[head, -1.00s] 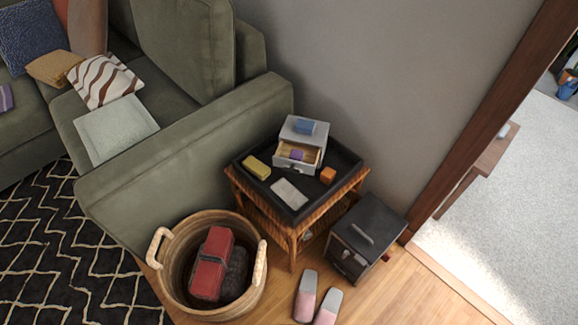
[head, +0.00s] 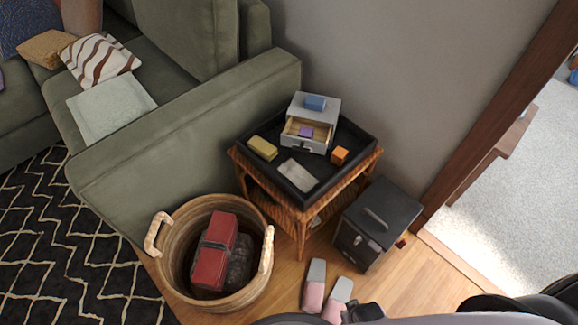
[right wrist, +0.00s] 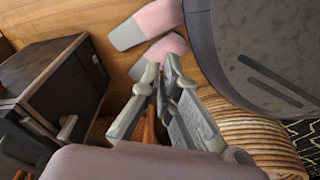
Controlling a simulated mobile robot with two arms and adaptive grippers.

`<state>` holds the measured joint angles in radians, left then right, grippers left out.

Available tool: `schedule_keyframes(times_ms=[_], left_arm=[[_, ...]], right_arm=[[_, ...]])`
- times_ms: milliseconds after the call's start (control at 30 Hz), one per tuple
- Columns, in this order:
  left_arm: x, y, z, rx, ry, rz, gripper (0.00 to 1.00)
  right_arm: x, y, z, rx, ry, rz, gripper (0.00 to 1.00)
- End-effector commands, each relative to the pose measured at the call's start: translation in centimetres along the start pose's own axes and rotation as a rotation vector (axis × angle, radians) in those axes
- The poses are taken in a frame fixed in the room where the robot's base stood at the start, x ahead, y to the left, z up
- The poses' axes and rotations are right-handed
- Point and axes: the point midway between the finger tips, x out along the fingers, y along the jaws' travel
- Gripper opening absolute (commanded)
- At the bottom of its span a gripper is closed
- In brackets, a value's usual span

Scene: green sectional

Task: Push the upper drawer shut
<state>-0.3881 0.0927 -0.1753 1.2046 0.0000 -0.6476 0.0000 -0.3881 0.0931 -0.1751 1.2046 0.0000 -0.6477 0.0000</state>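A small grey drawer cabinet (head: 327,107) stands on a black tray (head: 341,171) on a wooden side table (head: 302,218). Its drawer (head: 303,143) is pulled out toward the front, and a purple block (head: 306,132) lies inside. Any lower drawer cannot be made out. A blue block (head: 316,102) sits on top of the cabinet. My left gripper is not in view.
A yellow block (head: 262,148), an orange block (head: 339,156) and a pale flat piece (head: 298,170) lie on the tray. A woven basket (head: 172,271), a black box cabinet (head: 397,208) and pink-grey slippers (head: 314,287) stand around the table. A green sofa (head: 190,130) is left.

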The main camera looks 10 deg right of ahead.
Motion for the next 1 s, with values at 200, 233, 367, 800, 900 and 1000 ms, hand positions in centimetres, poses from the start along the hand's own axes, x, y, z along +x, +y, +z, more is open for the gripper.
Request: schedule_keyframes(times_ms=[200,233,367,800,900,1000], left_arm=[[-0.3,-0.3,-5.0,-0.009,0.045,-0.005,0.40],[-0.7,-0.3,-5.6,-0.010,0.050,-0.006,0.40],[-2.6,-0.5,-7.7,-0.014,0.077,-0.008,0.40],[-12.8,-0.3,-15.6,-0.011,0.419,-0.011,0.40],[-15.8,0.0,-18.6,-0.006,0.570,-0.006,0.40],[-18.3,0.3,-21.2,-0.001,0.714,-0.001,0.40]], right_arm=[[-0.3,0.2,-5.0,0.009,0.045,0.005,0.00],[-0.7,0.3,-5.6,0.010,0.050,0.005,0.00],[-2.6,0.5,-7.8,0.009,0.078,0.011,0.00],[-10.4,4.4,-18.6,-0.286,0.466,0.246,0.00],[-12.7,5.3,-23.1,-0.470,0.630,0.387,0.00],[-14.6,5.4,-26.9,-0.657,0.774,0.528,0.00]])
